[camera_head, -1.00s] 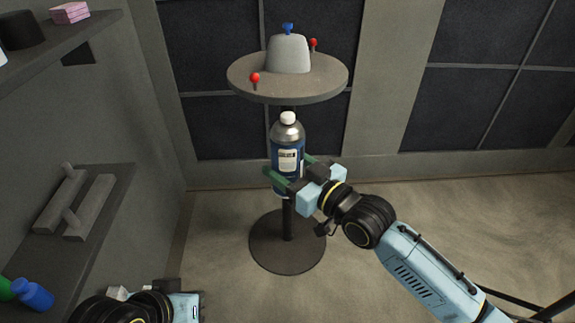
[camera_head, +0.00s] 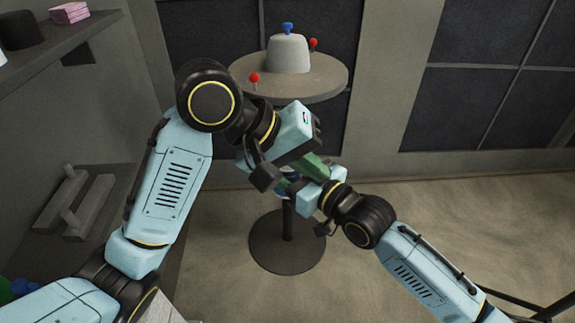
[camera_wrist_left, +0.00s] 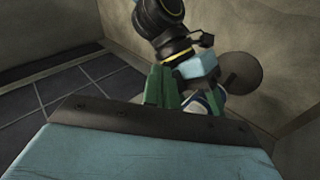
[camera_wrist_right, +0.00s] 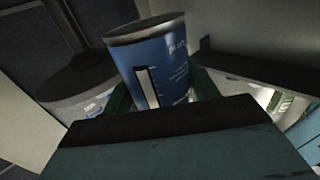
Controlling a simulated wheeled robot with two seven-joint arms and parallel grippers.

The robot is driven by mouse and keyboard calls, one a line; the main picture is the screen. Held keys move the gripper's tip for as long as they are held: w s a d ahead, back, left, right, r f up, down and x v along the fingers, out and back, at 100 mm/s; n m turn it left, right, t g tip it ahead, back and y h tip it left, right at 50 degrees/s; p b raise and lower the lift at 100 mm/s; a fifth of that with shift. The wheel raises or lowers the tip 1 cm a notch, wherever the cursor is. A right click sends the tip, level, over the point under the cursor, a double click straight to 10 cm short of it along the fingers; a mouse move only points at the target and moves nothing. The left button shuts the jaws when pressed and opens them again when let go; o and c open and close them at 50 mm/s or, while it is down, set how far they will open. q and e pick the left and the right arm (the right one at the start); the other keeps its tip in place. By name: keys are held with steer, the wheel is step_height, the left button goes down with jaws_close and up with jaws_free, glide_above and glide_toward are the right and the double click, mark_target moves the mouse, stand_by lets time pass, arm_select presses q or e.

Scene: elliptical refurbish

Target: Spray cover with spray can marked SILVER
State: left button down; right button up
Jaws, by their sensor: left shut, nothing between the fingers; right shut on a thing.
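The grey dome-shaped cover (camera_head: 288,55) with a blue knob on top sits on a round grey stand (camera_head: 325,85). My right gripper (camera_head: 290,185) is shut around a blue can with a pale label, held upright below the stand top. The can (camera_wrist_right: 158,68) fills the middle of the right wrist view; its lettering is too blurred to read. My left gripper (camera_head: 315,167) is in front of the can and hides most of it in the head view. Its green fingers (camera_wrist_left: 161,75) are together and empty, close to the right gripper (camera_wrist_left: 195,65) in the left wrist view.
A shelf on the left bears pink blocks (camera_head: 70,12) and a dark round thing (camera_head: 18,30). A lower shelf holds grey bars (camera_head: 75,200).

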arm_select(q)
steer(key=w+a+r+m+y, duration=0.4)
steer(key=w+r+y, duration=0.3)
steer(key=w+r, duration=0.45)
steer(key=shift+t, duration=0.3)
steer(key=shift+s+f, duration=0.25)
steer(key=shift+f, duration=0.4)
steer(key=shift+s+f, duration=0.3)
steer(key=shift+f, duration=0.35)
steer(key=shift+s+f, duration=0.25)
steer(key=shift+f, duration=0.4)
steer(key=shift+f, duration=0.15)
stand_by(0.4)
steer(key=shift+f, duration=1.05)
steer(key=shift+r, duration=2.6)
